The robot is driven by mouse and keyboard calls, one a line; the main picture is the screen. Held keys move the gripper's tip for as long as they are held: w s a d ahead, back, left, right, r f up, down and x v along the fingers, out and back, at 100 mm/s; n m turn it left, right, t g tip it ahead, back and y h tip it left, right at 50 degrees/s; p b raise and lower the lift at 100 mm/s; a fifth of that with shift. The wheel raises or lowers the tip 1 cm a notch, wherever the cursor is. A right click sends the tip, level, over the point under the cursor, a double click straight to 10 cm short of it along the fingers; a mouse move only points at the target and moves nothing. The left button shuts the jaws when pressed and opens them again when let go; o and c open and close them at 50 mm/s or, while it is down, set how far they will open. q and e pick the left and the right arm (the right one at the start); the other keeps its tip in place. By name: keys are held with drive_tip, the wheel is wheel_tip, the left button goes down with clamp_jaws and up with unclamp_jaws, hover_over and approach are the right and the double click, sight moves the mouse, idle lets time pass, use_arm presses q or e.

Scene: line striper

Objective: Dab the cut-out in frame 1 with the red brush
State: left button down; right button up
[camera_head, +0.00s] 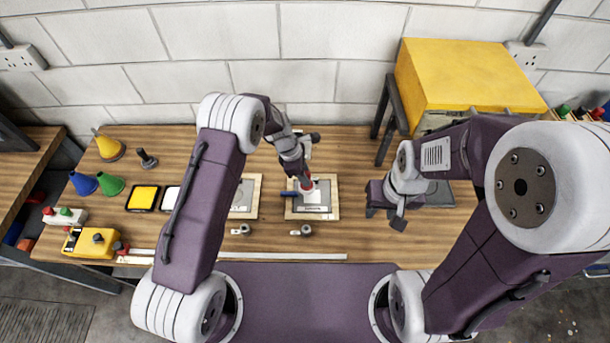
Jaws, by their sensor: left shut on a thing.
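My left gripper (304,173) is shut on the red brush (307,185) and holds it upright, low over the right-hand wooden frame (331,185). A pale cut-out plate (318,200) lies in that frame, with a blue bar at its left edge. The brush's lower end is over the plate; I cannot tell if it touches. A second frame (254,188) lies to its left, partly hidden by my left arm. The labels are too small to read, so I cannot tell which is frame 1. My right gripper (384,217) is empty and open over the bench on the right.
Yellow, blue and green cones (112,186), a dark knobbed tool (147,159), yellow (143,198) and white pads and a yellow machine (90,243) stand at left. Small metal pieces (301,231) lie before the frames. A yellow box (460,75) stands back right.

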use_arm(q)
drive_tip(key=shift+r, duration=0.55)
use_arm(e)
drive_tip(key=shift+r, duration=0.5)
use_arm(q)
drive_tip(key=shift+r, duration=0.1)
